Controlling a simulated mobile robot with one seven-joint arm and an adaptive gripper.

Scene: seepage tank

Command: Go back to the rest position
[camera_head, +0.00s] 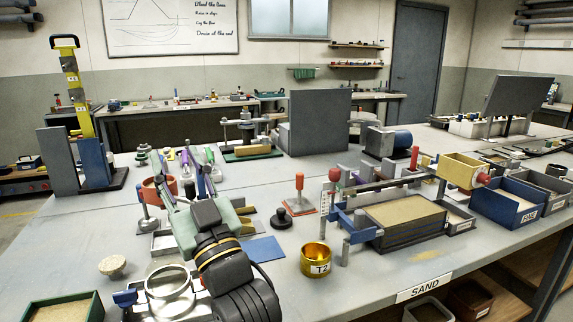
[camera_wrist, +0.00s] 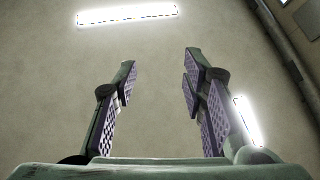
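My gripper (camera_head: 198,162) is raised above the left part of the grey workbench (camera_head: 290,235), with its green palm and purple-padded fingers pointing up and away. The wrist view shows the two fingers of my gripper (camera_wrist: 160,62) well apart, with nothing between them. My arm hides part of the bench around the reddish pot (camera_head: 158,190).
A brass cup marked T2 (camera_head: 316,262) stands at front centre. Right of it is a sand-filled tank (camera_head: 405,215) under a rail. A yellow-topped post (camera_head: 70,85) rises at left. A ring-shaped piece (camera_head: 170,282) is near the front left.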

